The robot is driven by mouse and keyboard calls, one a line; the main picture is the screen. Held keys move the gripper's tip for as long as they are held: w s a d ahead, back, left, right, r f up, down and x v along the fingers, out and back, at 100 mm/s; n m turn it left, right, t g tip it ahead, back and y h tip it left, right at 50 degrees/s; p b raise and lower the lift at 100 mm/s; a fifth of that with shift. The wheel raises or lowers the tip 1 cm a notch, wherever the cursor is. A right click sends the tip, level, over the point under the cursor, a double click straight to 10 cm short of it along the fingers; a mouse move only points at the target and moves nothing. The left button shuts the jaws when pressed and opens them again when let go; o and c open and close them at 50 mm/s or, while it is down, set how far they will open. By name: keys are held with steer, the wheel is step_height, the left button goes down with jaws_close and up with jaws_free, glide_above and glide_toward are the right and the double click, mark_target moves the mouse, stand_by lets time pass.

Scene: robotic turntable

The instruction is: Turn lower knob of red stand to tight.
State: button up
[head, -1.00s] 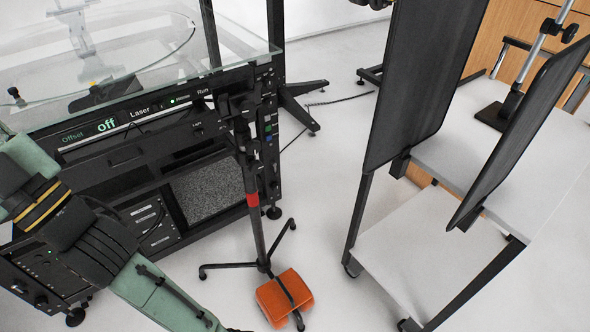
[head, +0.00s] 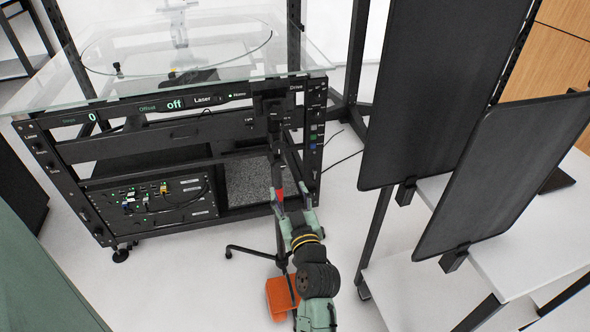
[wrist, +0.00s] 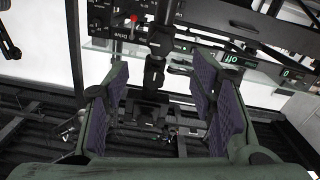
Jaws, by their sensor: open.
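The red stand (head: 281,238) is a black upright post with a red band (head: 279,195) and spread legs, in front of the rack. My gripper (head: 292,200) is at the stand, near the height of the red band, and overlaps the post in the head view. In the wrist view my gripper (wrist: 158,92) is open, with its purple-padded fingers apart. A dark post with a knob-like part (wrist: 154,72) shows between or beyond the fingers there. I cannot tell which knob it is, or whether a finger touches it. The lower knob is not clearly visible in the head view.
The turntable rack (head: 150,150) with a glass top (head: 60,85) stands close behind the stand. An orange weight (head: 280,297) lies over a stand leg. Black panels (head: 505,180) and a white cart (head: 500,275) are to the right. Some floor is clear between cart and rack.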

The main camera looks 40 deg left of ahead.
mark_target(280, 167)
steer(key=p+x, duration=0.2)
steer(key=x, duration=0.7)
steer(key=shift+s+a+r+p, duration=0.1)
steer(key=shift+r+p, duration=0.1)
steer(key=shift+p, duration=0.15)
steer(key=shift+w+a+f, duration=0.15)
steer(key=shift+w+a, duration=0.3)
steer(key=shift+a, duration=0.05)
steer(key=shift+c, duration=0.2)
steer(key=c, duration=1.1)
